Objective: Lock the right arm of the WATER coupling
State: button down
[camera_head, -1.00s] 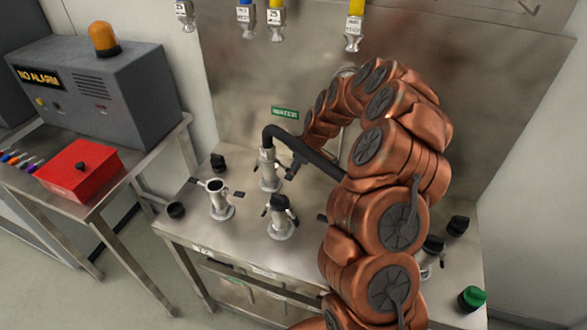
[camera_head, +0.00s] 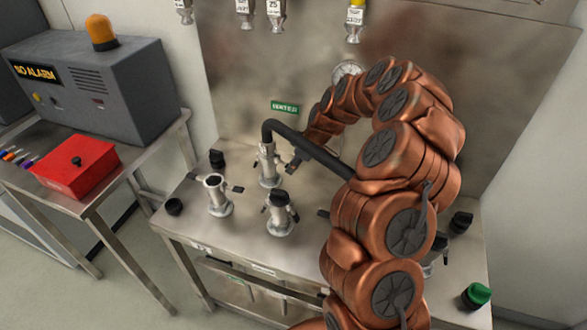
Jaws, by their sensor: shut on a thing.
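The WATER coupling (camera_head: 268,170) is a metal post on the steel bench, below the green WATER sign (camera_head: 284,107). A black hose end (camera_head: 283,127) sits upright on it and bends over to the right. My copper arm curls over from the right and its end drops behind the hose. My gripper (camera_head: 292,165) shows as a small dark shape just right of the coupling, partly under the hose. It is shut on the coupling's right arm, which is mostly hidden by the jaws and too small to judge its angle.
Two other metal couplings stand close by, one at left (camera_head: 216,195) and one in front (camera_head: 280,214). Black caps (camera_head: 174,206) and a green cap (camera_head: 476,295) lie on the bench. A red box (camera_head: 76,168) and a grey alarm unit (camera_head: 95,85) stand on the left table.

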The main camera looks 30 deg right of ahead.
jog(key=f+b, duration=0.1)
jog(key=b, duration=0.1)
jog(key=shift+f+t+y+b, duration=0.1)
jog(key=shift+t+y+b, duration=0.2)
jog(key=t+y+b, duration=0.1)
jog(key=b, duration=0.4)
jog(key=f+t+y+b, duration=0.1)
jog(key=b, duration=0.5)
jog(key=shift+w+a+f, duration=0.2)
jog(key=shift+a, duration=0.1)
jog(key=t+y+b, duration=0.1)
jog(key=b, duration=0.6)
jog(key=shift+w+a+f+t+y, duration=0.15)
jog(key=shift+a+f+t+y, duration=0.05)
jog(key=shift+f+t+y, duration=0.2)
jog(key=shift+b, duration=0.45)
jog(key=shift+w+a+r+t+y+b, duration=0.1)
jog(key=shift+w+r+t+y+b, duration=0.15)
jog(key=shift+b, duration=0.85)
jog(key=shift+s, duration=0.1)
jog(key=c, duration=1)
grip_release()
jog(key=shift+c, duration=0.2)
